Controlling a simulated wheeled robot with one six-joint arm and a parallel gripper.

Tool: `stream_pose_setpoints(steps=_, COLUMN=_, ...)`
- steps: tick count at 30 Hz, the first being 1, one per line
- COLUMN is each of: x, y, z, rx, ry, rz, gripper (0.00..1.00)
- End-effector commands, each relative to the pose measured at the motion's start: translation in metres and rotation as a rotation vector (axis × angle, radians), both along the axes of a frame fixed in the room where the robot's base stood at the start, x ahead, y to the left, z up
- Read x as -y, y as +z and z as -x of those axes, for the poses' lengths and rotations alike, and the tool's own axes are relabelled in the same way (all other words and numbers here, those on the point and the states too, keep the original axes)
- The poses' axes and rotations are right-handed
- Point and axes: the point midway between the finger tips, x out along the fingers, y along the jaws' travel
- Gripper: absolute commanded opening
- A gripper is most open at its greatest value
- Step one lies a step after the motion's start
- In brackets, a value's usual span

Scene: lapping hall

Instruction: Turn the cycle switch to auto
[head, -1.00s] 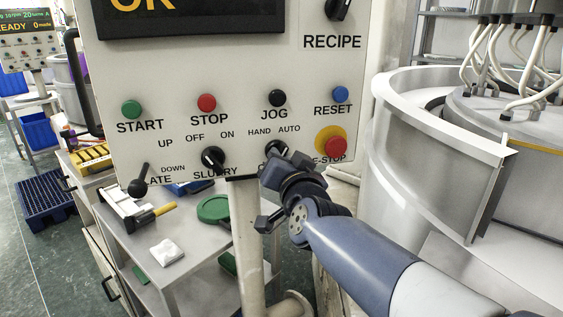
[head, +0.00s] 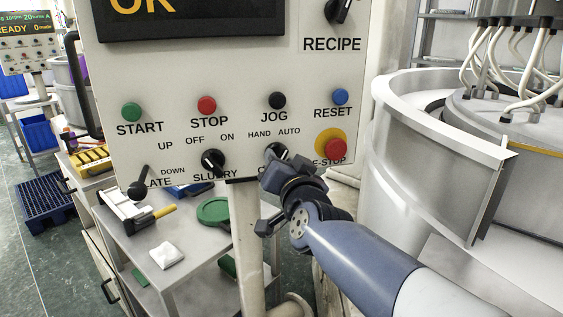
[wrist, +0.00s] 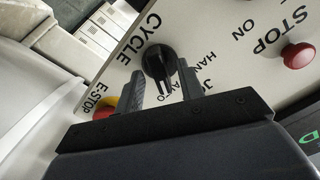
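The cycle switch (head: 275,150) is a black rotary knob low on the light control panel, under HAND and AUTO. My gripper hides part of it and of its label in the head view. In the wrist view the knob (wrist: 158,62) shows whole, with its grip bar slanting toward the AUTO side. My gripper (wrist: 163,86) is open, one finger on each side of the bar, with a visible gap to each. In the head view my gripper (head: 268,170) is at the panel's lower edge, just in front of the knob.
The red E-stop (head: 336,149) on its yellow base is close right of the knob. The slurry knob (head: 213,160) is to its left, the black jog button (head: 277,100) above. A grey cart (head: 190,240) stands below the panel, a round metal machine (head: 430,170) to the right.

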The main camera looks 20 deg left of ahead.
Motion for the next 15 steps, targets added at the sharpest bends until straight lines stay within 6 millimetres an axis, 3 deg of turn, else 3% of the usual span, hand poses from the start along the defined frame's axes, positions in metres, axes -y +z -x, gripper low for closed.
stream_pose_setpoints(steps=15, x=0.051, y=0.002, z=0.063, rx=0.000, ry=0.001, rz=-0.003, gripper=0.36)
